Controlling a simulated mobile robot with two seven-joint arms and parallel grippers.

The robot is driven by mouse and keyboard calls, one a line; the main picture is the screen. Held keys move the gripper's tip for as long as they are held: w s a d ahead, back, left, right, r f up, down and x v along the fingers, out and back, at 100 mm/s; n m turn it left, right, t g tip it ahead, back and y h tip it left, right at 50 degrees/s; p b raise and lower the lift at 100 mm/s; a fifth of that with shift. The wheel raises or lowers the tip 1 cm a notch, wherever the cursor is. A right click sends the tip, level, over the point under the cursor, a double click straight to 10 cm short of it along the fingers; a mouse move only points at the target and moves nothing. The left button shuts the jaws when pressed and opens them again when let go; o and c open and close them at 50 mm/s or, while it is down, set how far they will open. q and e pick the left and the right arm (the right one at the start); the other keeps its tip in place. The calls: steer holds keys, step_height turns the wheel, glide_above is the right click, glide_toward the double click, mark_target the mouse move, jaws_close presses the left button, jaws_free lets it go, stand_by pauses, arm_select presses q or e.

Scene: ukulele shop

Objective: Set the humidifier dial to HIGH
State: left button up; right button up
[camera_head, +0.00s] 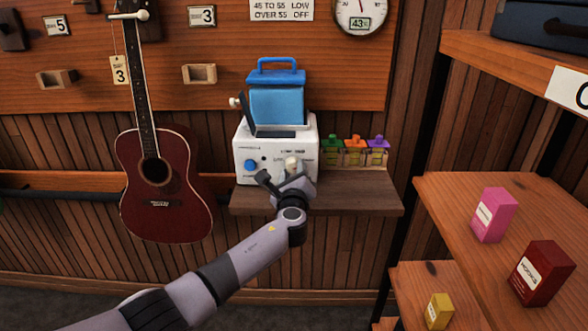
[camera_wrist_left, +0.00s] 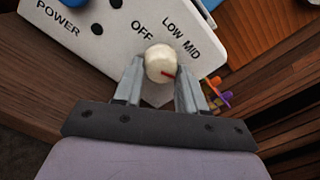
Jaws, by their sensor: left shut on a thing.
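The white humidifier (camera_head: 250,143) with a blue tank (camera_head: 277,104) stands on a small wooden shelf. Its cream dial (camera_head: 291,162) is on the front, right of the blue power button (camera_head: 250,165). My left gripper (camera_head: 287,176) is shut on the dial. In the left wrist view the dial (camera_wrist_left: 160,64) sits between the fingertips (camera_wrist_left: 160,78). OFF, LOW and MID show; no HIGH label can be read. My right gripper is out of view.
A dark red ukulele (camera_head: 165,185) hangs at left. A gauge (camera_head: 360,14) above reads 43%. Wooden shelves (camera_head: 520,205) with small boxes are at right.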

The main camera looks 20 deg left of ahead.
arm_select(q)
steer(key=shift+m, duration=0.6)
steer(key=o, duration=1)
steer(key=shift+o, duration=0.2)
steer(key=shift+p+v, duration=0.5)
steer(key=shift+v, duration=0.35)
steer(key=shift+p+v, duration=0.3)
steer(key=shift+v, duration=2.45)
